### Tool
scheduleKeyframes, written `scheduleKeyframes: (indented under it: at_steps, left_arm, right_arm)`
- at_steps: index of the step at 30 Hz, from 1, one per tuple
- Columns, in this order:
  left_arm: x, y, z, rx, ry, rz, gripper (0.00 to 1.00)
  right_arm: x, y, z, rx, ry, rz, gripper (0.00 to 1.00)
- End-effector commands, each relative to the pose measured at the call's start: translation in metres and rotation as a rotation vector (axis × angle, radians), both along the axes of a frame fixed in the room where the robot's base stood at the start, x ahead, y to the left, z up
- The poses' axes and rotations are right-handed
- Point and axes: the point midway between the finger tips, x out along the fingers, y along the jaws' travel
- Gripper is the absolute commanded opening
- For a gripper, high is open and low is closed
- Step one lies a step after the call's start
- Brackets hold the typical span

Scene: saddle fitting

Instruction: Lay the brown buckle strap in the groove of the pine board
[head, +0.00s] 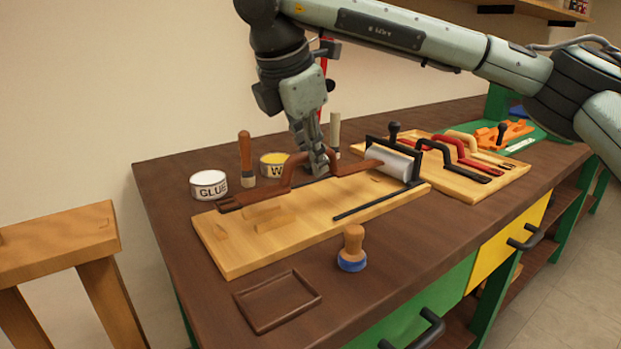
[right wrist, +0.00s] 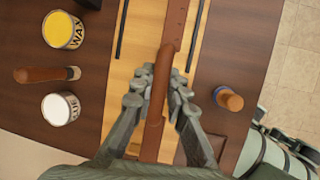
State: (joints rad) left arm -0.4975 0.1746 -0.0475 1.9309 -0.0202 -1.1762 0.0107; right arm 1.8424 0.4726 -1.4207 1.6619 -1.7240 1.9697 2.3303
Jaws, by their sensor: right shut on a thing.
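The brown buckle strap (head: 290,176) has a raised, handle-like bend and flat ends, one with small holes. My right gripper (head: 318,168) points down and is shut on its raised part. In the right wrist view the strap (right wrist: 153,135) runs between the fingers (right wrist: 160,88), over the board and between two dark rails. The pine board (head: 340,208) lies flat on the bench, with a black-framed roller (head: 395,160) at its right end. The strap lies along the board's far side. The groove is hidden, so I cannot tell whether the strap touches it. My left gripper is out of view.
A glue tin (head: 208,186), a wax tin (head: 272,170) and a wooden-handled tool (head: 245,155) stand behind the board. A knobbed brush (head: 353,250) and brown tray (head: 277,301) are in front.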

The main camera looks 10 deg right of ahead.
Motion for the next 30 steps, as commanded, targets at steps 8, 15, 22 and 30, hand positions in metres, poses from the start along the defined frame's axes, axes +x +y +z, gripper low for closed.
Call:
scheduleKeyframes:
  at_steps: [8,15,22,30]
  left_arm:
    - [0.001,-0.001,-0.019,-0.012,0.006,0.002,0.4]
    - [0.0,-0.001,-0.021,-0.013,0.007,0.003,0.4]
    - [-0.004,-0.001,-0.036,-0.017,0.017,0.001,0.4]
    - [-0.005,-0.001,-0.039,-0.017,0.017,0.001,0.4]
  right_arm:
    - [0.034,-0.005,-0.019,-0.001,-0.003,0.0,0.0]
    - [0.036,-0.006,-0.025,-0.002,-0.002,0.001,0.0]
    - [0.035,-0.006,-0.056,-0.002,0.0,0.001,0.0]
    - [0.035,-0.006,-0.061,-0.001,-0.002,0.001,0.19]
